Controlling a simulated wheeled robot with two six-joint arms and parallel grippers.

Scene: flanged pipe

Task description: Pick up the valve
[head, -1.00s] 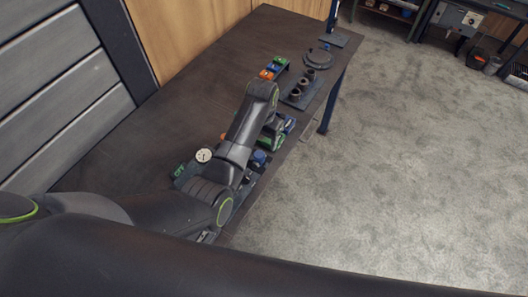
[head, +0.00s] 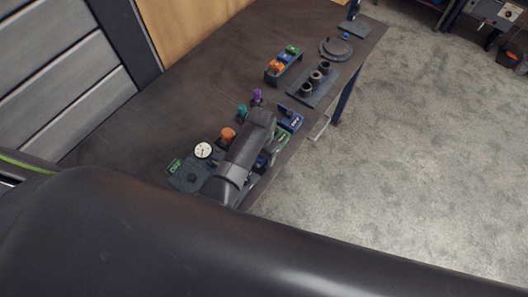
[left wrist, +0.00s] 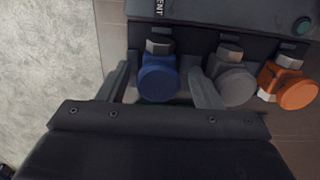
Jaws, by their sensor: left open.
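In the left wrist view, a blue round-capped part with a grey hex nut, which looks like a valve (left wrist: 159,82), stands at a dark rack (left wrist: 215,20). My left gripper (left wrist: 158,78) is open, with one finger on each side of the blue part. Whether the fingers touch it I cannot tell. A similar grey part (left wrist: 236,83) and an orange one (left wrist: 297,94) stand to the right of it. In the head view my left arm hides the gripper and the blue part. My right gripper is not in view.
On the dark bench (head: 150,125) are a white dial gauge (head: 203,150), an orange-capped part (head: 228,134), teal (head: 242,111) and purple (head: 256,96) parts, a blue bin (head: 291,118), and a plate with dark rings (head: 314,85). The bench's left side is clear.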

